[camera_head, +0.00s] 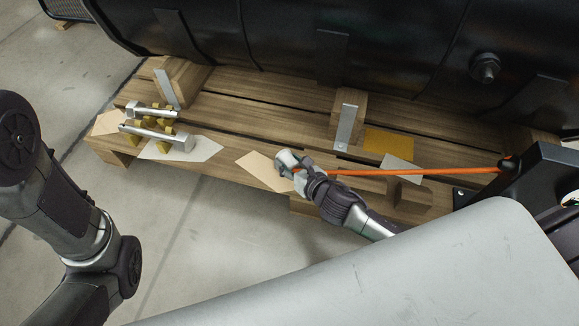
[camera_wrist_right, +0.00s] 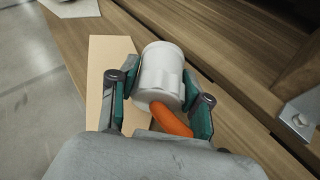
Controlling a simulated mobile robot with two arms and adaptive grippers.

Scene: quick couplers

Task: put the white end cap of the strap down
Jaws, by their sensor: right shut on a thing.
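The white end cap (camera_wrist_right: 162,72) is a short cylinder on the end of the orange strap (camera_wrist_right: 170,120). My right gripper (camera_wrist_right: 160,103) has its green-padded fingers on both sides of the cap and is shut on it. In the head view the cap (camera_head: 285,158) is over the pallet's front edge, by a tan patch (camera_head: 262,168). The orange strap (camera_head: 420,171) runs from my right gripper (camera_head: 293,164) rightward to a black bracket. I cannot tell whether the cap touches the wood. My left gripper is out of view; only my left arm shows.
The wooden pallet (camera_head: 235,110) carries a large black tank (camera_head: 400,45). Two silver couplers on yellow holders (camera_head: 158,132) stand at its left end. A wood block with a metal plate (camera_head: 347,122) and a yellow patch (camera_head: 388,143) lie right of the gripper.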

